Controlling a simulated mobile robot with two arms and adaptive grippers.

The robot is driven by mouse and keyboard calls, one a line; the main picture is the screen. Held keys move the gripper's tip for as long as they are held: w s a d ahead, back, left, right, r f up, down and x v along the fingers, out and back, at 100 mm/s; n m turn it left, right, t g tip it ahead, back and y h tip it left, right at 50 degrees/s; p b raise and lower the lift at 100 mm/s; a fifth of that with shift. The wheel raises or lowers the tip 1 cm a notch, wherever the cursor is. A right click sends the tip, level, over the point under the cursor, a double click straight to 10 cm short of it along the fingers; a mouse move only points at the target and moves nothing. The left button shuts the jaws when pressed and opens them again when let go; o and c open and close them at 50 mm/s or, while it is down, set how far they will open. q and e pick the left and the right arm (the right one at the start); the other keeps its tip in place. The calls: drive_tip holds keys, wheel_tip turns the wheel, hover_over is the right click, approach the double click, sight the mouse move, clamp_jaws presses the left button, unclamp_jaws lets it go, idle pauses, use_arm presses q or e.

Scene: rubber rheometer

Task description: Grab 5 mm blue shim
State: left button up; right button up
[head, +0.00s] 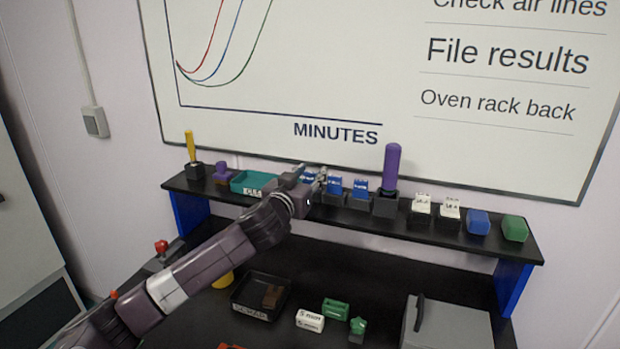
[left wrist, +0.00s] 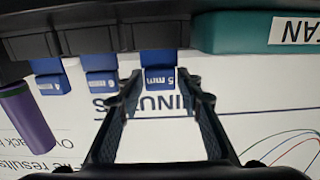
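The 5 mm blue shim (left wrist: 158,78) shows in the left wrist view, upside down, with its "5" label facing me. It stands in a black holder on the shelf. My left gripper (left wrist: 163,98) is open, with one finger to each side of the shim's line; I cannot tell whether the shim is between the tips or just beyond them. In the head view my left gripper (head: 312,178) is at the shelf and largely hides this shim. Two more blue shims (head: 335,186) (head: 360,189) stand to its right. My right gripper is not in view.
On the shelf, a teal tray (head: 240,183) is left of the gripper; a purple-handled tool (head: 391,168), white blocks (head: 421,204), a blue block (head: 478,222) and a green block (head: 515,228) are right. Below are a black tray (head: 240,309) and a grey machine (head: 450,325).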

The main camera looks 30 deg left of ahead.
use_arm(q)
drive_tip(key=shift+c, duration=0.2)
clamp_jaws()
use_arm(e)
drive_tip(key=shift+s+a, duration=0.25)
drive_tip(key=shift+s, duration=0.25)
